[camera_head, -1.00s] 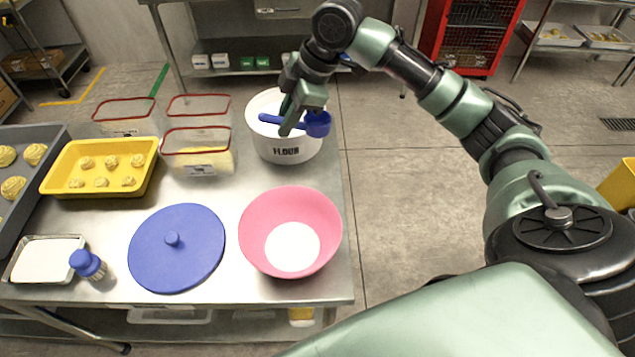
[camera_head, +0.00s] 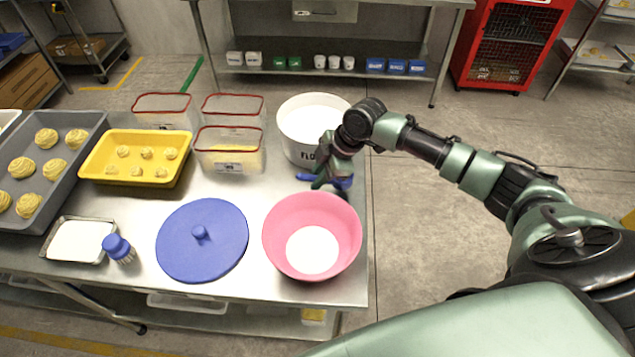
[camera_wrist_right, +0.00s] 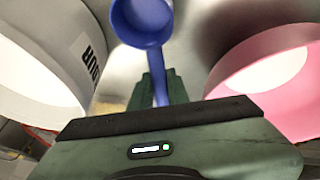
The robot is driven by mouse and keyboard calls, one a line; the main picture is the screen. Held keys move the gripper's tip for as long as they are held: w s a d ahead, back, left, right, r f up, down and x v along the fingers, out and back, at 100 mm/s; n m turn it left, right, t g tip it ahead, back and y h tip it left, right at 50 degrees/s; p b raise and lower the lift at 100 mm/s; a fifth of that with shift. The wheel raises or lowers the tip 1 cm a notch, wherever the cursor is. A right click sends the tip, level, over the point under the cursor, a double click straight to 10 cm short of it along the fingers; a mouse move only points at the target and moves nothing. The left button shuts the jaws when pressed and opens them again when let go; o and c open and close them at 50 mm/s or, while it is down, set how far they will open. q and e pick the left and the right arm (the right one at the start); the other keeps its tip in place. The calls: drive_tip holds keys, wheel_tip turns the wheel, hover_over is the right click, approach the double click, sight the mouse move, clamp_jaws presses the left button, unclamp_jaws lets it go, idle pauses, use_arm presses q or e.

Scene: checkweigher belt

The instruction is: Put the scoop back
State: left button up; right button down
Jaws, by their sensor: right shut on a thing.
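The blue scoop is held by its handle in my right gripper (camera_head: 325,180), which is shut on it. In the head view a blue end of the scoop (camera_head: 307,177) shows left of the fingers; the rest is mostly hidden by the gripper. In the right wrist view the scoop's bowl (camera_wrist_right: 143,20) is beyond the fingertips. The gripper is low over the table, between the white flour bin (camera_head: 300,145) and the pink bowl (camera_head: 350,215). I cannot tell whether the scoop touches the table. The flour bin is open and holds white flour. My left gripper is out of view.
The pink bowl holds white powder. A blue lid (camera_head: 215,250) lies left of it. The table's right edge is close to the gripper.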

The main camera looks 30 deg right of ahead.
wheel_tip(320, 180, down, 2)
drive_tip(key=shift+f, duration=0.5)
drive_tip(key=shift+f, duration=0.15)
drive_tip(key=c, duration=1.4)
unclamp_jaws()
drive_tip(key=shift+o, duration=0.2)
drive_tip(key=b+v, duration=0.1)
drive_tip(key=v, duration=1.1)
drive_tip(key=shift+r+b, duration=0.2)
drive_tip(key=shift+b, duration=0.15)
